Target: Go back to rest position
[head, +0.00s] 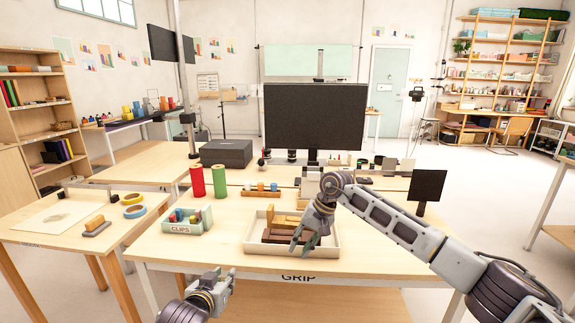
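My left gripper (226,275) is low at the front, just before the table's front edge. Its fingers look apart, with nothing between them. My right gripper (303,243) reaches in from the right and hangs over a shallow tray (249,244) on the table. Its fingers point down and look apart, and I see nothing held in them. Dark and light brown blocks (277,236) lie in the tray beside and behind the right gripper.
On the table (168,254) stand a clips box (187,223), red (197,181) and green (220,181) rolls, and a small black screen (427,186). A large monitor (314,116) stands behind. A side table (60,236) at left holds tape rings (133,205).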

